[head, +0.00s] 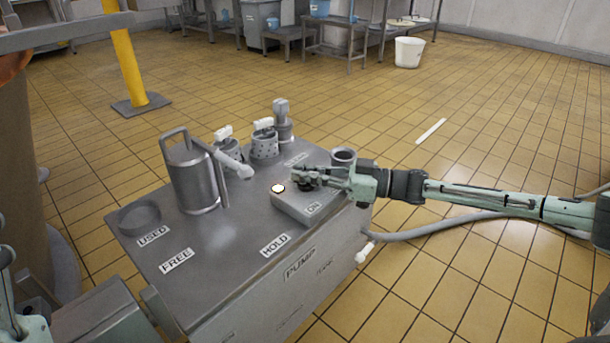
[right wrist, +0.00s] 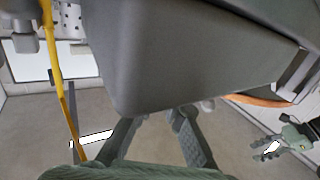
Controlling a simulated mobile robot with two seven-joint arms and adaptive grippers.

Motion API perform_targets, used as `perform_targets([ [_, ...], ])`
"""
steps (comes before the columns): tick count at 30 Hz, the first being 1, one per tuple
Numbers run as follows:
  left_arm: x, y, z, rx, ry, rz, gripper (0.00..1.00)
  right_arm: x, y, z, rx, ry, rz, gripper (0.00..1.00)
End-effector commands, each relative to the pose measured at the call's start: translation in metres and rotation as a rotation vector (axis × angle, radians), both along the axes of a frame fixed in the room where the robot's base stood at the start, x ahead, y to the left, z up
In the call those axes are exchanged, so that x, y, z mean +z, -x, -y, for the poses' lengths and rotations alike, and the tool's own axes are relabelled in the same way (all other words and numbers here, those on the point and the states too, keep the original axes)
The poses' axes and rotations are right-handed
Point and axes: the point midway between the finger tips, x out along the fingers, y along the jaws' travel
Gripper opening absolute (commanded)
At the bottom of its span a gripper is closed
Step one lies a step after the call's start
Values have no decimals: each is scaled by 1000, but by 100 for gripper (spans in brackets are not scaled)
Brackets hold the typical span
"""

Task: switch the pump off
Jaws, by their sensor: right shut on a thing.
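The pump's grey switch box (head: 306,210) sits at the right front of the grey bench top (head: 225,250). A label reading roughly "ON" is on its near face. A round white lamp (head: 278,188) looks bright at its left end. My right gripper (head: 303,180) reaches in from the right, over the box, and is shut on the switch, which its fingers mostly hide. In the right wrist view the fingers (right wrist: 155,128) show below a large dark grey block. Part of my left arm (head: 8,300) shows at the left edge; its jaws are not clear.
A handled metal can (head: 195,178), an empty round holder (head: 139,217) and several fittings stand on the bench. Labels read USED, FREE, HOLD and PUMP. A grey hose (head: 440,228) runs right. A yellow post (head: 128,65) stands behind; tiled floor beyond is largely clear.

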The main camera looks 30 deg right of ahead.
Motion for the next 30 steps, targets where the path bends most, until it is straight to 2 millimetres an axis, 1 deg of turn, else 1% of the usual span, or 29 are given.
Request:
perform_targets([
  [11, 0, 0, 0, 1, 1, 4, 40, 2, 0, -1, 4, -3, 3, 0],
  [12, 0, 0, 0, 1, 1, 3, 40, 2, 0, -2, 4, -3, 3, 15],
  [16, 0, 0, 0, 1, 1, 3, 40, 1, 0, -1, 3, -2, 2, 31],
  [25, 1, 1, 0, 0, 2, 5, 40, 0, 1, 0, 2, -1, 1, 31],
  [28, 1, 1, 0, 0, 2, 5, 40, -1, 5, 6, 1, 1, -1, 31],
  [30, 1, 1, 0, 0, 1, 4, 40, -1, 12, 14, 2, 2, -2, 31],
])
